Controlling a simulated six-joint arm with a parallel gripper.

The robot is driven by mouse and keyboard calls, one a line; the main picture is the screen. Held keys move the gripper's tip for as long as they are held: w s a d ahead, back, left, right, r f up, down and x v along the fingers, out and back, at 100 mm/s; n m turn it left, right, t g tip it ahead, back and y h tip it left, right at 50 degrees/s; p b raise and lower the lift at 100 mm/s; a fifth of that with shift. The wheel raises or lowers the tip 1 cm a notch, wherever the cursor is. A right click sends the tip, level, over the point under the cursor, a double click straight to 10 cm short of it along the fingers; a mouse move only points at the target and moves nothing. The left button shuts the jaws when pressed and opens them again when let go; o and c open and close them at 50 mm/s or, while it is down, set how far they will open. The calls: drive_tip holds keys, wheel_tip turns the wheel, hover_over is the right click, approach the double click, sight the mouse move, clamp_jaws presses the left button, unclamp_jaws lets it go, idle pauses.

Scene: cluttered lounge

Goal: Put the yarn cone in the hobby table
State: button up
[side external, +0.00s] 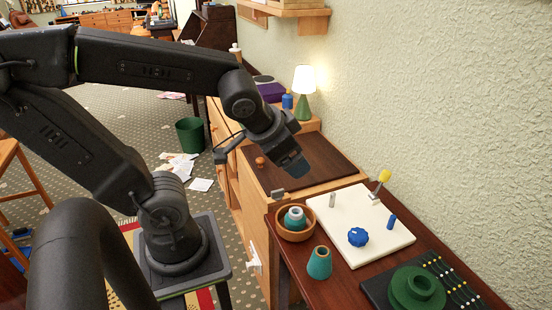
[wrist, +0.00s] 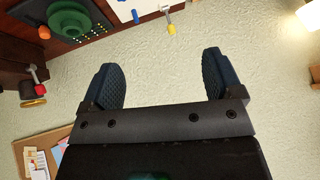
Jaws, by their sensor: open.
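A teal cone with a tan top, which looks like the yarn cone (side external: 319,265), stands upright near the front left edge of a dark red-brown table. This table (side external: 451,257) appears to be the hobby table. My gripper (side external: 290,168) is above the dark-topped wooden cabinet, behind and left of the cone and apart from it. In the wrist view my gripper (wrist: 160,70) has its two dark blue fingers spread, with only wall between them. I cannot make out the cone in the wrist view.
A terracotta bowl (side external: 281,231) holding teal and grey pieces stands beside the cone. A white board (side external: 385,250) carries a blue knob (side external: 357,237) and a yellow-tipped lever (side external: 383,176). A green round piece (side external: 418,288) lies at front right. A lit lamp (side external: 304,85) stands behind.

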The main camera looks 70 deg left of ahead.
drive_tip(key=s+d, duration=0.1)
drive_tip(key=s+d+r+h, duration=0.1)
drive_tip(key=s+d+g+h, duration=0.1)
drive_tip(key=s, duration=0.1)
drive_tip(key=shift+d+r, duration=0.3)
drive_tip(key=shift+d, duration=0.1)
drive_tip(key=shift+c, duration=0.2)
idle(1.7)
